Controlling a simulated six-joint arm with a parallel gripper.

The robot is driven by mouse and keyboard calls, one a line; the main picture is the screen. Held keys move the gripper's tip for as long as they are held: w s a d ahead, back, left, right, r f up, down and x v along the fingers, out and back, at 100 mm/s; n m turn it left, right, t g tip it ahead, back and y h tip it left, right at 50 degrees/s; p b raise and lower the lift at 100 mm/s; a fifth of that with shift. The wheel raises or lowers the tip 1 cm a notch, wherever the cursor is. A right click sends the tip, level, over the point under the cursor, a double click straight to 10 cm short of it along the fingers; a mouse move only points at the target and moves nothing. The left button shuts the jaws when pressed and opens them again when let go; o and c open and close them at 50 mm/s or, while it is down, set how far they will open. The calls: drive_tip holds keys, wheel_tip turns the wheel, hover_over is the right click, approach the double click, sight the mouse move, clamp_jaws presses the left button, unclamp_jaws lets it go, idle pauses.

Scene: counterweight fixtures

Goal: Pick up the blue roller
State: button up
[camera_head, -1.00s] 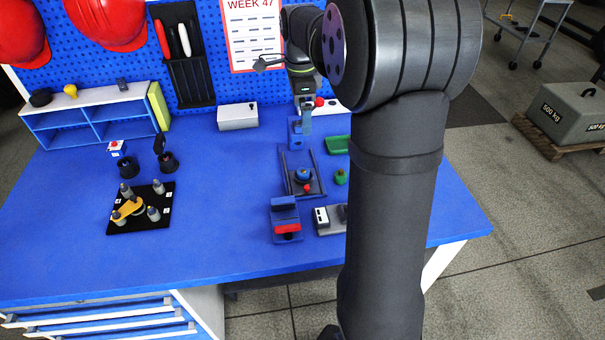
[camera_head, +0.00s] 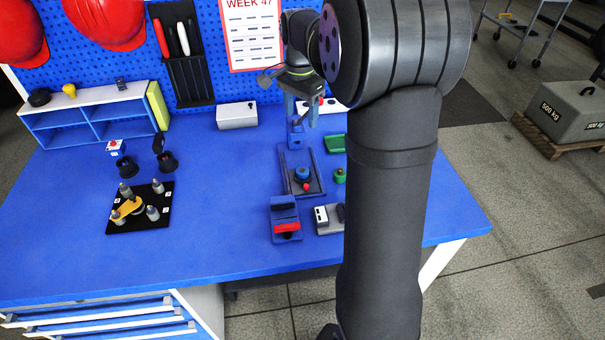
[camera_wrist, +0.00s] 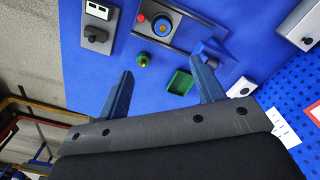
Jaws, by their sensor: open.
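The blue round piece, which looks like the blue roller (camera_head: 302,173), sits in a dark rectangular fixture (camera_head: 318,160) on the blue bench. It also shows in the wrist view (camera_wrist: 162,26), beside a small red knob (camera_wrist: 141,18). My gripper (camera_head: 301,120) is above the bench, behind the fixture as seen from the head camera. In the wrist view my gripper (camera_wrist: 162,68) has its two blue fingers wide apart with nothing held between them. The roller lies beyond the fingertips. A blue block-like holder (camera_head: 296,137) stands just behind the fixture, below the fingers.
A green tray (camera_head: 335,144) and green knob piece (camera_head: 340,176) lie right of the fixture. A blue stand with a red part (camera_head: 286,229) and a grey switch box (camera_head: 323,217) are in front. A white box (camera_head: 237,116) is behind left.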

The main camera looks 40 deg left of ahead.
drive_tip(key=f+n, duration=0.1)
drive_tip(key=n, duration=1.3)
hover_over(303, 170)
drive_tip(key=f, duration=1.3)
drive_tip(key=shift+a+f, duration=0.3)
drive_tip(key=shift+f, duration=0.05)
drive_tip(key=shift+d+f, duration=0.2)
drive_tip(key=shift+f, duration=2.4)
drive_tip(key=c, duration=1.2)
drive_tip(key=shift+r, duration=0.15)
